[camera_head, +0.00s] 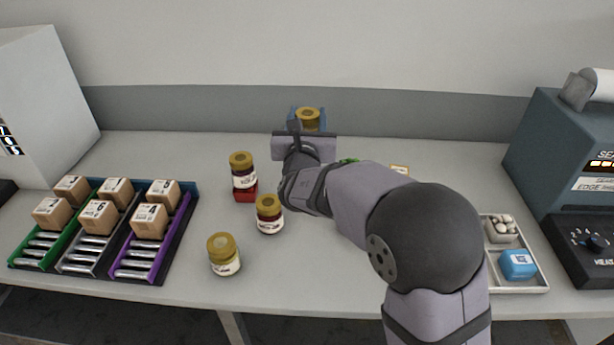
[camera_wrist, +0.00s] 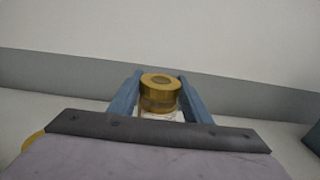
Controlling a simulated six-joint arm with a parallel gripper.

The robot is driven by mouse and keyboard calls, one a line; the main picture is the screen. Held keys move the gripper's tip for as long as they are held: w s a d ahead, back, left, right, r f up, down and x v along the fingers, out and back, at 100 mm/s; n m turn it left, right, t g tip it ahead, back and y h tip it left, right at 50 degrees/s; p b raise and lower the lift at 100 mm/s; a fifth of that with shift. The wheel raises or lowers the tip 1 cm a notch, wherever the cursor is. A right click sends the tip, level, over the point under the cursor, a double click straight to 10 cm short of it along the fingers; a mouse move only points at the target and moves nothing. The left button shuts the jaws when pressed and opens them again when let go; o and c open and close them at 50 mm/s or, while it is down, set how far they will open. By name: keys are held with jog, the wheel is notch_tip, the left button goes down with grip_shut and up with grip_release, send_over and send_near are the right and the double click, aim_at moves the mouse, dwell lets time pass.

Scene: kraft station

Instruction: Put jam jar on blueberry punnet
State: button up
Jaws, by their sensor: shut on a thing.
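My gripper (camera_head: 308,118) is shut on a jam jar with a gold lid (camera_head: 307,114), at the back of the table. The wrist view shows the jar's lid (camera_wrist: 160,80) and a bit of pale label between my gripper's two blue fingers (camera_wrist: 160,94). The jar looks upright; its lower part is hidden by my wrist. I cannot make out a blueberry punnet, and I cannot tell what is under the held jar. Another jar (camera_head: 242,168) stands on a small red punnet (camera_head: 245,194) left of my arm.
A dark red jar (camera_head: 269,218) and a pale jar (camera_head: 225,257) stand front left. A rack (camera_head: 190,215) of cardboard boxes is farther left. A tray (camera_head: 535,285) with a blue box (camera_head: 517,264) and a sealing machine (camera_head: 565,150) are right. A green thing (camera_head: 348,160) peeks out behind my arm.

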jog(key=shift+a+f+p, duration=0.1)
jog(key=shift+f+p, duration=0.65)
jog(key=shift+f, duration=4.3)
jog(key=shift+f, duration=0.15)
jog(key=o, duration=1.4)
jog(key=shift+c, duration=0.2)
jog(key=shift+s, duration=0.35)
jog(key=s+b, duration=0.2)
jog(key=s, duration=0.9)
jog(key=shift+s+b, duration=0.2)
jog(key=shift+b, duration=0.2)
